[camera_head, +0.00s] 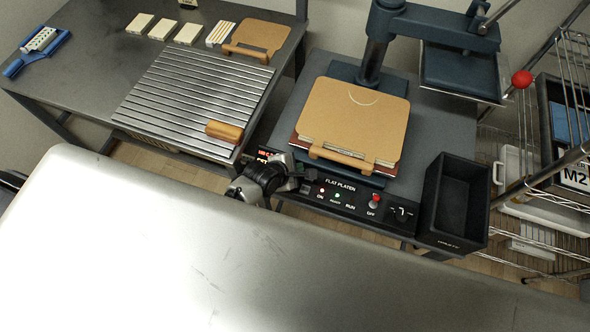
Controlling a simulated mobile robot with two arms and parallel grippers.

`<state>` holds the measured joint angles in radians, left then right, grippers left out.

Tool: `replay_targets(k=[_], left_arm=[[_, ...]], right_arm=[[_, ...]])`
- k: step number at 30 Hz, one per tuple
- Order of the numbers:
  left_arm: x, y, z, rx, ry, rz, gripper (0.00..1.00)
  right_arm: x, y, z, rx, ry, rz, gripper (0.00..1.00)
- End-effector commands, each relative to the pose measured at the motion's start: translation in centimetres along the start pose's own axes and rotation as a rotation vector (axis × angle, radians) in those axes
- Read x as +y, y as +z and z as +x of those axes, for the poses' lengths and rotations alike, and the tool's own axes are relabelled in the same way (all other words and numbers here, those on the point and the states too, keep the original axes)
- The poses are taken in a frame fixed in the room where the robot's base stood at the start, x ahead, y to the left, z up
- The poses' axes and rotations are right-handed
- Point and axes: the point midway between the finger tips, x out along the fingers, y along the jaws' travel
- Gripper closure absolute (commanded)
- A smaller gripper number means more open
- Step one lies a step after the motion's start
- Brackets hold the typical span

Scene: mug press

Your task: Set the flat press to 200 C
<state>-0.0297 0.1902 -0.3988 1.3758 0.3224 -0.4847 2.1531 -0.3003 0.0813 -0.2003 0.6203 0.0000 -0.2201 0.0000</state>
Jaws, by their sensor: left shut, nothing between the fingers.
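The flat press stands right of centre, with its control panel (336,200) labelled FLAT PLATEN along the front edge. The panel carries ON, READY and RUN marks, a red switch (375,199) by OFF, and a dial (402,211) at its right. My right gripper is not in view.
A black bin (457,200) stands right of the panel. A ribbed rack (195,100) lies on the left table. Wire shelving (560,110) bounds the right side.

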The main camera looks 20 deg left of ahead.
Motion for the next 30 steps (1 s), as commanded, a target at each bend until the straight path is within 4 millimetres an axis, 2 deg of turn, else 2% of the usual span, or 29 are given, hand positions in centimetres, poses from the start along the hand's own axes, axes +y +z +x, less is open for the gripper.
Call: replay_targets(k=[30], left_arm=[[-0.49, -0.49, 0.64, 0.001, -0.001, -0.001, 1.00]], right_arm=[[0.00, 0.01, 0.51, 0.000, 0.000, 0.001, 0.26]])
